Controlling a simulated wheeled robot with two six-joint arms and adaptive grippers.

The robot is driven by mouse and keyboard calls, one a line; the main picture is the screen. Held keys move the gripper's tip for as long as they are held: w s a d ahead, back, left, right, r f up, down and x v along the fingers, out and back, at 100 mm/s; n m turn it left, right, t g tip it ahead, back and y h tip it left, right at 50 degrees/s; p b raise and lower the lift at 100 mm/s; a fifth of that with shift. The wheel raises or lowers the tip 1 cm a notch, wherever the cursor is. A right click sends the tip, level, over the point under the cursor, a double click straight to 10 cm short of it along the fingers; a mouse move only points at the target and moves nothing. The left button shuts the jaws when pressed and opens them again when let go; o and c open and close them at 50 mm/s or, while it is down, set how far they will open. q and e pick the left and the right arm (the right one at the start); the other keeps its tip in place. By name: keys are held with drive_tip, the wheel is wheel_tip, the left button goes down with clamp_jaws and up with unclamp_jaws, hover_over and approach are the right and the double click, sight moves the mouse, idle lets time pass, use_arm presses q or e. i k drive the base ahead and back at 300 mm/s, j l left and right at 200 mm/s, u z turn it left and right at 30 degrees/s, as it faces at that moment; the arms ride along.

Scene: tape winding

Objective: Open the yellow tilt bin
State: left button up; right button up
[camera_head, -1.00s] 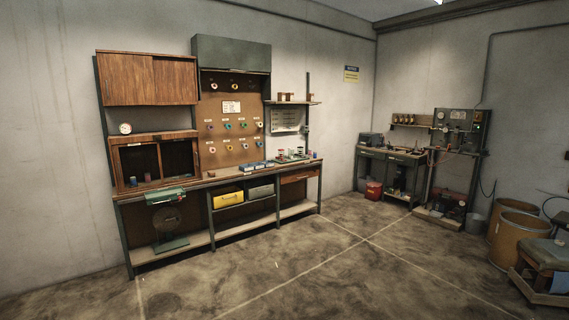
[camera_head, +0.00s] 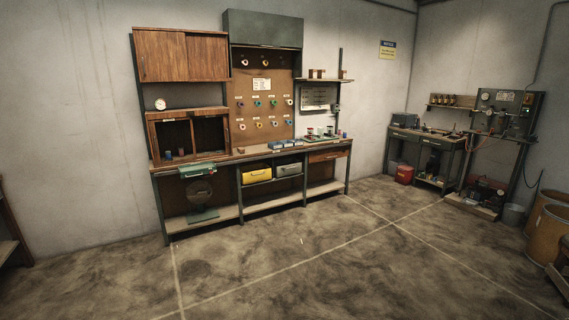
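The yellow tilt bin (camera_head: 257,176) sits under the worktop of the long workbench (camera_head: 228,160), in the middle bay. Its front looks upright and closed, though it is small at this distance. A grey-green bin (camera_head: 289,169) sits directly to its right at the same height. Neither of my grippers shows in the head view, and the bench stands some way off across the floor.
Open concrete floor (camera_head: 300,265) lies in front of the bench. A green machine (camera_head: 198,190) stands at the bench's left bay. A second bench (camera_head: 430,137), a red bucket (camera_head: 404,174) and brown drums (camera_head: 550,232) stand at the right. A shelf edge (camera_head: 12,235) shows at far left.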

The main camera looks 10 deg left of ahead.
sight(258, 172)
drive_tip(key=i+j+u, duration=0.1)
drive_tip(key=i+u, duration=0.35)
drive_tip(key=i, duration=2.3)
drive_tip(key=i+l+u, duration=0.2)
drive_tip(key=i, duration=0.4)
drive_tip(key=i+u, duration=0.2)
drive_tip(key=i, duration=0.35)
drive_tip(key=i+l+u, duration=0.25)
drive_tip(key=i, duration=0.3)
drive_tip(key=i+l+u, duration=0.2)
drive_tip(key=i+l, duration=0.3)
drive_tip(key=i, duration=0.05)
